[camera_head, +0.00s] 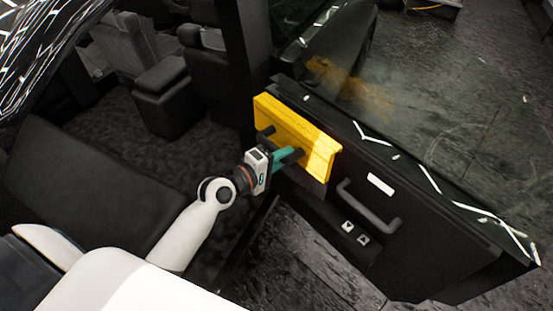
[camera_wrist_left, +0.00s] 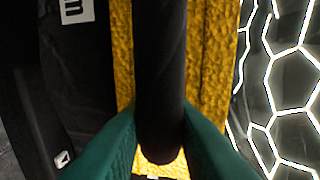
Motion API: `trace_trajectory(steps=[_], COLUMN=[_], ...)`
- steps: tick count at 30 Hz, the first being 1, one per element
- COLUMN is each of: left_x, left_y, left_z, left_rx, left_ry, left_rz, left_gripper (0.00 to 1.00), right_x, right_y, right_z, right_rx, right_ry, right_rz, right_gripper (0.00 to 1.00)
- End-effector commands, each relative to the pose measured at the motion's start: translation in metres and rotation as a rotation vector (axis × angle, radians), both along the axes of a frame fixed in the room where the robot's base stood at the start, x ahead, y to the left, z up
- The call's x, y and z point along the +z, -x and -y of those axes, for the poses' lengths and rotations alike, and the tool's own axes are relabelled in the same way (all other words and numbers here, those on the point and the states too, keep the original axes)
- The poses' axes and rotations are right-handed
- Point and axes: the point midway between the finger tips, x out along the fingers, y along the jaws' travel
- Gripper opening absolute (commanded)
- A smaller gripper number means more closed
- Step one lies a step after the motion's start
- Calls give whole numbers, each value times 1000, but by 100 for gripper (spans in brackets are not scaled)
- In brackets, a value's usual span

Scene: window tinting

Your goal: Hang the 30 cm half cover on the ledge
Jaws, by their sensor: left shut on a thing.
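The yellow half cover (camera_head: 318,147) has a rough yellow face, two dark pegs and a dark lower strip. It is at the far left end of the door's top ledge (camera_head: 400,153), on the inner side. Whether it rests on the ledge or is just held against it I cannot tell. My left gripper (camera_head: 292,156) has teal fingers and is shut on the cover's dark peg. In the left wrist view, the fingers (camera_wrist_left: 160,135) close on both sides of the dark peg (camera_wrist_left: 160,70), with the yellow cover (camera_wrist_left: 216,60) behind. My right gripper is not in view.
The dark door panel has a grab handle (camera_head: 368,207), a white label (camera_head: 380,184) and small switches (camera_head: 355,232). Window glass (camera_head: 440,100) rises beyond the ledge. Seats (camera_head: 205,80) stand at the back, and a dark seat (camera_head: 85,190) is at left.

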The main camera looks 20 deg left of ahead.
Motion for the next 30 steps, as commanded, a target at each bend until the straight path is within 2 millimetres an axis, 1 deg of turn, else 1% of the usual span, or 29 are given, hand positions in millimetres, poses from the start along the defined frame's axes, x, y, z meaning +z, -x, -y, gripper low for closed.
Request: trace_trajectory(steps=[9,21,30], left_x=[1,0,-2], left_y=[-21,-47,-66], left_z=[10,21,29], left_rx=[0,0,1], left_ry=[2,2,0], left_rz=[2,4,3], left_gripper=[0,0,0], right_x=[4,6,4], right_y=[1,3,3], right_z=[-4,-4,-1], right_rx=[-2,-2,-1], right_ry=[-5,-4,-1], right_rz=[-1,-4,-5], right_gripper=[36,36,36])
